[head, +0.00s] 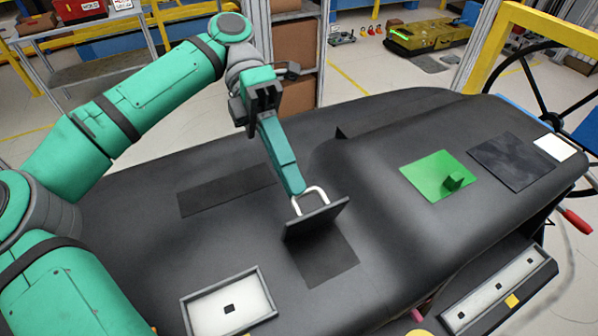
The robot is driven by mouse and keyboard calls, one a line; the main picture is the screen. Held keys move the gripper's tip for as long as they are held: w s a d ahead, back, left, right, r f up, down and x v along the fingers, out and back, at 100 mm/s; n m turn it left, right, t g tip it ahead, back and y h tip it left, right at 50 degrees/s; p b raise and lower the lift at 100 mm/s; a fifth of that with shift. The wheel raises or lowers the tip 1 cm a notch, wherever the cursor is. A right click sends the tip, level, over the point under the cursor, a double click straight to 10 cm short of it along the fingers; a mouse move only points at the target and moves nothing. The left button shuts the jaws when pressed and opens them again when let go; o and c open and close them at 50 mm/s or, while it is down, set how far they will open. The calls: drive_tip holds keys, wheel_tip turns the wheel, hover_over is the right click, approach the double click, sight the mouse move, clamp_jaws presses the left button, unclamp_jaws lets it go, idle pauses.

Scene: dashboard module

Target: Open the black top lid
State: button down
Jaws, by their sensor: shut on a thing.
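The black top lid (318,220) stands tilted up from the dashboard, with a dark rectangular patch (328,264) in front of it. A white U-shaped handle (322,191) rises from the lid's top face. My gripper (295,186) reaches down from the upper left with its teal fingers at the left side of the handle, shut on it. The fingers hide part of the handle, and the lid's hinge line is hard to make out.
The black dashboard (230,235) fills the middle. A green panel (428,178) with a knob lies to the right, beside a dark square panel (510,162). A white framed tray (228,303) is at the front. A steering wheel (545,112) stands at the far right.

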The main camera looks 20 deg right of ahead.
drive_tip(key=shift+w+f, duration=0.2)
idle(0.3)
drive_tip(key=c, duration=1.9)
unclamp_jaws()
drive_tip(key=shift+a, duration=0.1)
drive_tip(key=shift+r, duration=0.15)
drive_tip(key=s+a+r, duration=0.4)
drive_tip(key=s+r, duration=0.8)
drive_tip(key=s, duration=0.1)
drive_tip(key=shift+s+r, duration=0.25)
drive_tip(key=shift+r, duration=0.15)
